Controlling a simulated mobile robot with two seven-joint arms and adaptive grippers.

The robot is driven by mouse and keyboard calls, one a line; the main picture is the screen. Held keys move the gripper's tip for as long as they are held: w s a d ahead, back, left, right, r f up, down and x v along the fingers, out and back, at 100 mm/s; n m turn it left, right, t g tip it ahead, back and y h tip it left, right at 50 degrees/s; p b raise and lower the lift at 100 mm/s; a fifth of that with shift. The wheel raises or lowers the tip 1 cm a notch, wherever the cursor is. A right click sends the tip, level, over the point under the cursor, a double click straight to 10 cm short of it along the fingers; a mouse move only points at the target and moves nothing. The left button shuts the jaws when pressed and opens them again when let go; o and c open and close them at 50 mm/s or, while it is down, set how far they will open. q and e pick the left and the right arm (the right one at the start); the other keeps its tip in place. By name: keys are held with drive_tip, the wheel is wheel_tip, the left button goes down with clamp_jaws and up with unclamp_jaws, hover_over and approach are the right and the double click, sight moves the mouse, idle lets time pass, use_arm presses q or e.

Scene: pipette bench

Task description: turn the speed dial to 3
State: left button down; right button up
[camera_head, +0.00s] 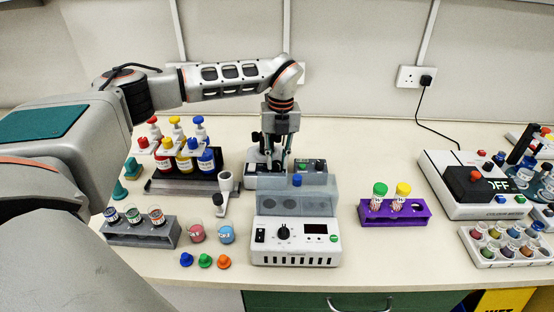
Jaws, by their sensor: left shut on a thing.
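My left gripper (275,163) reaches down from above at the middle of the bench. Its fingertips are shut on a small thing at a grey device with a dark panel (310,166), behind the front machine. What they hold is too small and hidden to make out. The front machine (295,256) is white with a grey see-through lid. It has a black dial (284,233) with a pointer on its front panel, clear of the gripper. The dial marks are too small to read, so I cannot tell which dial is the speed dial. My right gripper is not in view.
The lid (297,203) stands close in front of my gripper. A white pipette-like stand (223,192) and racked bottles (187,160) are at left. A purple rack (376,212) is at right. Small coloured caps (205,260) lie at the front. Bench between lid and purple rack is free.

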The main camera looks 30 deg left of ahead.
sight(279, 163)
use_arm(q)
drive_tip(key=shift+n, duration=0.6)
drive_tip(key=c, duration=1.8)
unclamp_jaws()
drive_tip(key=r, duration=1.2)
drive_tip(key=shift+w+d, duration=0.2)
drive_tip(key=shift+w, duration=0.05)
